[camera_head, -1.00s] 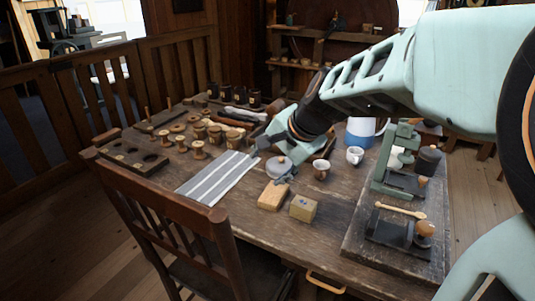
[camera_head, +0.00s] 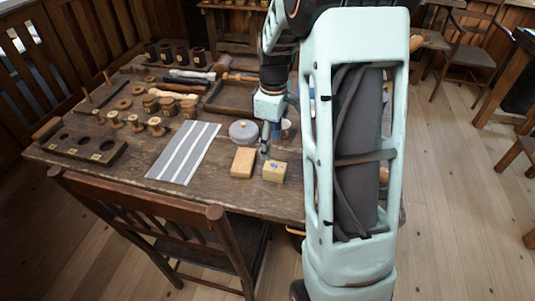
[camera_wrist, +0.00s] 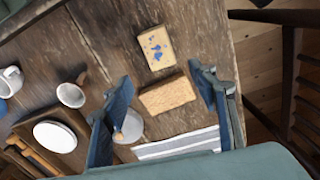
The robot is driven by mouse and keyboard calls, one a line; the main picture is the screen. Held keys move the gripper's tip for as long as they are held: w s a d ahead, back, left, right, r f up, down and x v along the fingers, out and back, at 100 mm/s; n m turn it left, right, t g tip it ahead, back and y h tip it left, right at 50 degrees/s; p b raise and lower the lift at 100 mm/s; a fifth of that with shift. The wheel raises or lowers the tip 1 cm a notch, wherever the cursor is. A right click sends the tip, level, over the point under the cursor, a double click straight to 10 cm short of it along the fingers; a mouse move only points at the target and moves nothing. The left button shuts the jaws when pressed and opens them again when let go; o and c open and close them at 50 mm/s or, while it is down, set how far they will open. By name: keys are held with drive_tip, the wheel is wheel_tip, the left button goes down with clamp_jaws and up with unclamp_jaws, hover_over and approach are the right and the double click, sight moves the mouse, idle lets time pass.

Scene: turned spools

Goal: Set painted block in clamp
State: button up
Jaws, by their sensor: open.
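The painted block (camera_head: 274,171), pale wood with blue paint marks, rests on the table near its front edge. In the wrist view the painted block (camera_wrist: 157,47) lies just beyond the fingertips, above a plain wooden block. The plain block (camera_head: 243,161) stands to its left in the head view; in the wrist view this plain block (camera_wrist: 168,94) shows between the fingers. My gripper (camera_head: 265,150) points down close behind the two blocks; in the wrist view my gripper (camera_wrist: 161,75) is open and empty. The clamp is not visible now; my arm covers the table's right side.
A grey-striped cloth (camera_head: 184,151) lies left of the blocks. A chair (camera_head: 160,220) stands at the front.

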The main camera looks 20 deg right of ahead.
sight(275, 166)
drive_tip(key=shift+s+d+f+n, duration=0.15)
drive_tip(key=shift+s+d+n, duration=0.05)
drive_tip(key=shift+d+n, duration=0.3)
wheel_tip(275, 166, down, 11)
drive_tip(key=shift+r+b, duration=0.2)
drive_tip(key=shift+b, duration=0.1)
drive_tip(key=c, duration=1.4)
drive_tip(key=shift+r, duration=0.1)
drive_tip(key=shift+r, duration=0.1)
